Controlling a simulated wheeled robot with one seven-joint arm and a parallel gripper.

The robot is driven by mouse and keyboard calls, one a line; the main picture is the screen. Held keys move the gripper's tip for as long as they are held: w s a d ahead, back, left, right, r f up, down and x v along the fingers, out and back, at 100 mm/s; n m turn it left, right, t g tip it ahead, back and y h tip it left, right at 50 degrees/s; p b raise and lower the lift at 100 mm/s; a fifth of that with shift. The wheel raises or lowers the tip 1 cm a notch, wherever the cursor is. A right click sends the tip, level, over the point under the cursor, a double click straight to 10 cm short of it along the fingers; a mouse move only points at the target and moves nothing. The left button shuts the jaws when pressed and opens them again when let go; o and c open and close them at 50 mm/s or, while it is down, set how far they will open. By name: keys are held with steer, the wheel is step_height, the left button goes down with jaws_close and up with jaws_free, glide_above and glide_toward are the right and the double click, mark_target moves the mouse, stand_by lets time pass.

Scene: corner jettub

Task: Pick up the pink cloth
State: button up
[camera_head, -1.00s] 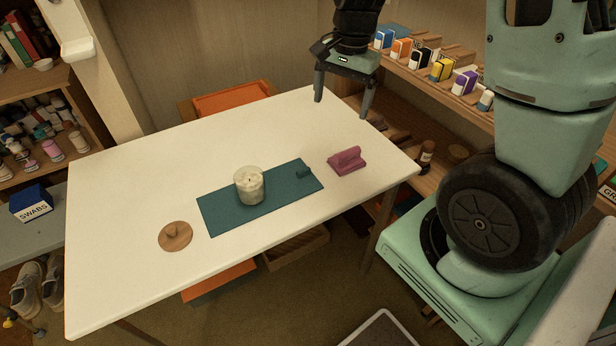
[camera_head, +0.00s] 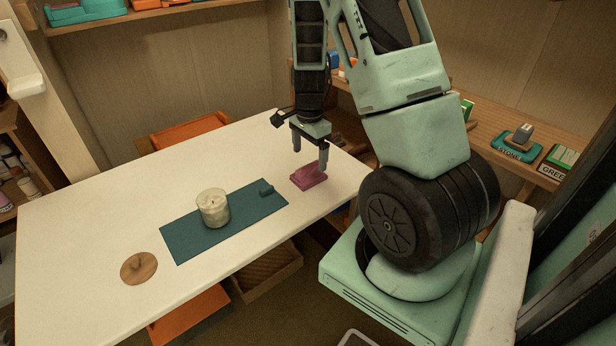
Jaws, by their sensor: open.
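The pink cloth (camera_head: 308,177) lies folded on the right part of the white table (camera_head: 95,212), near its right edge. My gripper (camera_head: 309,160) points down at the cloth with its fingers apart and nothing between them that I can make out. The right fingertip overlaps the cloth's upper part in the picture. The left fingertip is just above and behind the cloth's left end. I cannot tell whether either finger touches it.
A round wooden lid (camera_head: 139,268) lies farther left. An orange chair (camera_head: 187,131) stands behind the table.

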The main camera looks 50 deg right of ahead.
mark_target(309, 165)
steer(key=shift+w+f, duration=0.15)
steer(key=shift+f, duration=2.9)
steer(key=c, duration=1.2)
steer(key=shift+o, duration=0.2)
steer(key=shift+r, duration=0.1)
step_height(309, 165, up, 10)
steer(key=shift+f+p, duration=0.1)
steer(key=shift+p, duration=0.3)
steer(key=shift+o, duration=0.9)
